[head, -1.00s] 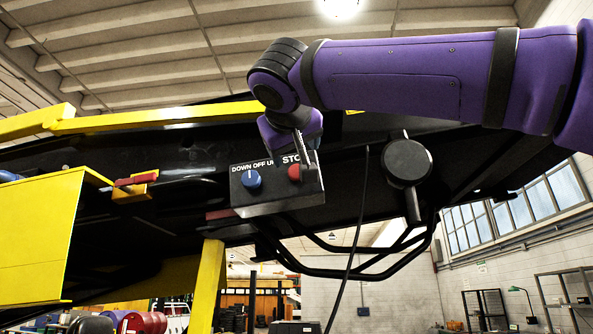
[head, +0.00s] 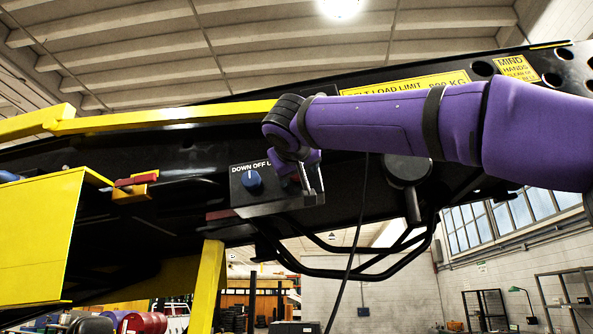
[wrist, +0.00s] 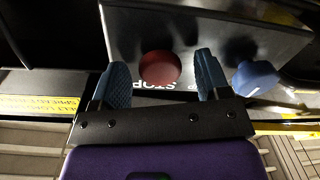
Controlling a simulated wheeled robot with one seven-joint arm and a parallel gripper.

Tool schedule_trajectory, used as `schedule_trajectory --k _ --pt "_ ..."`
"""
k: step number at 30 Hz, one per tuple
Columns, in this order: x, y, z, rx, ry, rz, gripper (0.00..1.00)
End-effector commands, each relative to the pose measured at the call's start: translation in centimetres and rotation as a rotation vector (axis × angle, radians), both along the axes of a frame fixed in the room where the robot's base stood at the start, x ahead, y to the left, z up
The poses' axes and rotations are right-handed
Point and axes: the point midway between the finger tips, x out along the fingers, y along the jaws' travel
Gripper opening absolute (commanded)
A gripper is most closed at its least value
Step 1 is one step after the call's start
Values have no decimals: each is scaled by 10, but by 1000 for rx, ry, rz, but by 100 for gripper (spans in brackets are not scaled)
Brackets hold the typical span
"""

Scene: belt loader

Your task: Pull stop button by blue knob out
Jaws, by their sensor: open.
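The control box (head: 262,209) is a dark panel on the black side of the loader, lettered "DOWN OFF U…" above the blue knob (head: 252,180). In the head view my gripper (head: 311,192) covers the right part of the box and hides most of the stop button. In the wrist view the red round stop button (wrist: 160,68) shows between the two open fingers of my gripper (wrist: 163,80), apart from both. The blue knob (wrist: 255,78) lies just outside the right finger. Part of the "STOP" lettering shows below the button.
A black cable (head: 356,240) hangs right of the box. Bent black bars (head: 350,271) run below it. A round black part with a handle (head: 407,172) is to the right, behind my arm.

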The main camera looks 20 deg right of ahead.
Motion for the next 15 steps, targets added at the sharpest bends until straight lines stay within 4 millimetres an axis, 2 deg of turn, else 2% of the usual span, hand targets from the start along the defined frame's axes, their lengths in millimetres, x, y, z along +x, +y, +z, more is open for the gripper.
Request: schedule_trajectory --k 6,15 --pt "0 0 0 0 0 0 67" --pt "0 0 0 0 0 0 1"
